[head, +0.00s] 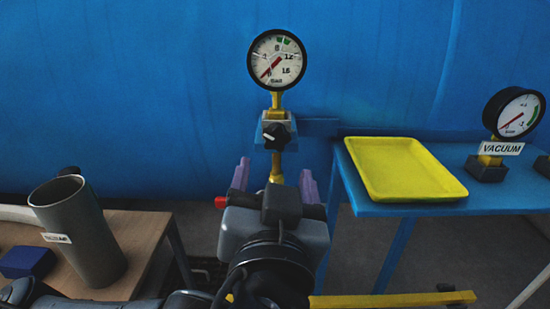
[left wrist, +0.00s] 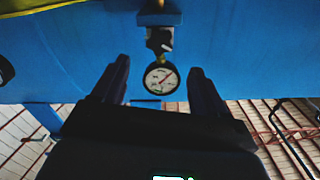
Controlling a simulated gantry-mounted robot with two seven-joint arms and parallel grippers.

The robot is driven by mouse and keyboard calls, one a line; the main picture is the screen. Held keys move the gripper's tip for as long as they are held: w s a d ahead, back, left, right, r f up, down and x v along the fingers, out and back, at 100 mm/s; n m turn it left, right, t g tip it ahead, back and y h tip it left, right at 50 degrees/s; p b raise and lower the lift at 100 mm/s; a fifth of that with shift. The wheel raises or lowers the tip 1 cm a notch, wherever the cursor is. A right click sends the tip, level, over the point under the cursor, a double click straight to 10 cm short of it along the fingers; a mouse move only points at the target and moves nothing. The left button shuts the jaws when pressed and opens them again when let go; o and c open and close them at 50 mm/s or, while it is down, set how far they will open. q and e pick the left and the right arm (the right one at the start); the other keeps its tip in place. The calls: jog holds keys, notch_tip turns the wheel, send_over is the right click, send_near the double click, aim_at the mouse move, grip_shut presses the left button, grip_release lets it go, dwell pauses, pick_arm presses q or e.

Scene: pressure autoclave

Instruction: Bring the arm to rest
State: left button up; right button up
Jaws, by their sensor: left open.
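My left gripper (head: 275,178) is in the lower middle of the head view, its two purple fingers apart and nothing between them. It points toward the blue vessel wall (head: 150,90). A round pressure gauge (head: 277,60) on a brass stem with a black knob (head: 277,135) stands straight beyond the fingers. In the left wrist view the spread fingers (left wrist: 160,72) frame the gauge (left wrist: 161,79), which appears beyond them and upside down. Whether the fingers are near the brass stem is hard to judge. My right gripper is not in view.
A yellow tray (head: 403,192) and a gauge labelled VACUUM (head: 515,112) are on a blue table (head: 345,172) at the right. A grey cylinder (head: 80,235) and a dark blue block (head: 30,262) are on a wooden table (head: 150,235) at the left.

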pick_arm(q)
jog(key=shift+s, duration=0.5)
